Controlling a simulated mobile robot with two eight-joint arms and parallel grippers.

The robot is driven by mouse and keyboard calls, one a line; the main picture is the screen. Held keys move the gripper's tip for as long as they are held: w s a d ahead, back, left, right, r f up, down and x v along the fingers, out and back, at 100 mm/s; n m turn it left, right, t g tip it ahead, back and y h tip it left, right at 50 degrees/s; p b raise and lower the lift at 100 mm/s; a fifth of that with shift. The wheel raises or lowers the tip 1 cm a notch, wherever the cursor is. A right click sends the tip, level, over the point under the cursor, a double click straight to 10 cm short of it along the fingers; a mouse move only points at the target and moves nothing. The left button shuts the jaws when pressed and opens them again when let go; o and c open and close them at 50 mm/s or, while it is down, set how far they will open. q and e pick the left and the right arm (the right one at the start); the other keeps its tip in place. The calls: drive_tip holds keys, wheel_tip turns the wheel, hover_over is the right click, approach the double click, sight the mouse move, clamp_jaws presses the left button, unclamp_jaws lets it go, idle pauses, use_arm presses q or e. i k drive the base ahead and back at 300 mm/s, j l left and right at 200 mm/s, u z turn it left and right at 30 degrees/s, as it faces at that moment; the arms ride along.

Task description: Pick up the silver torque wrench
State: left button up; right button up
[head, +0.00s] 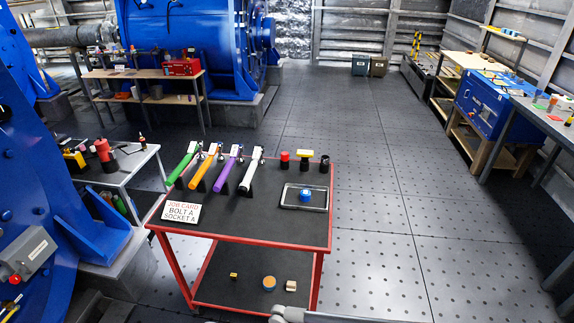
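The silver torque wrench (252,170) is the rightmost of a row of torque wrenches on the black top of a red-framed cart (240,247). It leans on a dark stand, its head end toward the back. To its left are a purple wrench (228,169), an orange wrench (204,168) and a green wrench (182,166). Neither of my grippers can be made out. Only a grey piece of my own arm shows at the bottom edge, well in front of the wrenches.
Red, yellow and black-topped sockets stand right of the silver wrench. A tray (289,205) holds a blue piece (305,195). A job card (181,213) reads "BOLT A SOCKET A". A grey side table (107,175) stands left. Floor right of the cart is clear.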

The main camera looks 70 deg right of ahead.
sight(257, 159)
drive_tip(key=z, duration=2.1)
